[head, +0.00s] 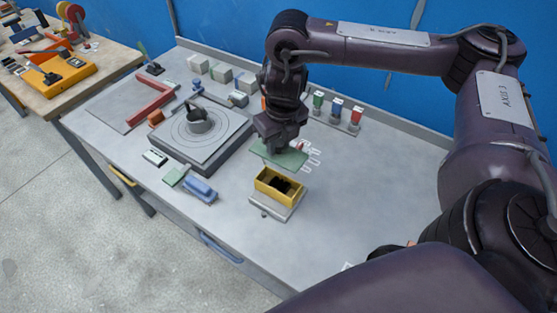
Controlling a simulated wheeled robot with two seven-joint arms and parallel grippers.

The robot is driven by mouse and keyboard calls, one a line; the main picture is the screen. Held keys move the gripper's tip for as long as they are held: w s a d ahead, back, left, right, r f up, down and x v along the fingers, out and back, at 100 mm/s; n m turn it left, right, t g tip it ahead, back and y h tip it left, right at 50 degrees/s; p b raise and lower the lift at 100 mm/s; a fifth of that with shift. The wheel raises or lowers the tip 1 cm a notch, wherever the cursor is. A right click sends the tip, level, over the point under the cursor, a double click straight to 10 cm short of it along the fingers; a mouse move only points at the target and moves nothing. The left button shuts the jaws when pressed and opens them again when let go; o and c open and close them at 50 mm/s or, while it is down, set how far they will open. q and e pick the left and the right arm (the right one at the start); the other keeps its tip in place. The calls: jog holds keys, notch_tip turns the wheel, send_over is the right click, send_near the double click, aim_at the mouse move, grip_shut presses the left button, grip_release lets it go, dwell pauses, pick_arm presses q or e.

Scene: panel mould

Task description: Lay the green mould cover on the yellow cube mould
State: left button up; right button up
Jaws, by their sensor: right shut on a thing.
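The yellow cube mould (266,188) is an open-topped box with dark material inside, on a light base plate (285,212) on the grey bench. My right gripper (280,146) points down above and just behind the mould. It is shut on the green mould cover (292,158), a flat plate held roughly level. The cover appears raised above the bench, apart from the mould, and does not hide its opening. The fingertips are partly hidden by the gripper body and the cover. My left gripper is not in view.
A blue object (200,190) and a small green block (175,176) lie front left. Coloured bottles (337,109) stand behind. The bench right of the mould is mostly clear.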

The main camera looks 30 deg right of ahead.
aim_at(278, 162)
notch_tip(278, 162, down, 7)
jog(key=shift+b, duration=1.2)
notch_tip(278, 162, down, 4)
jog(key=shift+r+b, duration=0.2)
jog(key=shift+b, duration=0.65)
jog(key=shift+f+b, duration=0.4)
jog(key=shift+f, duration=0.15)
jog(key=o, duration=1)
jog(key=shift+r, duration=0.15)
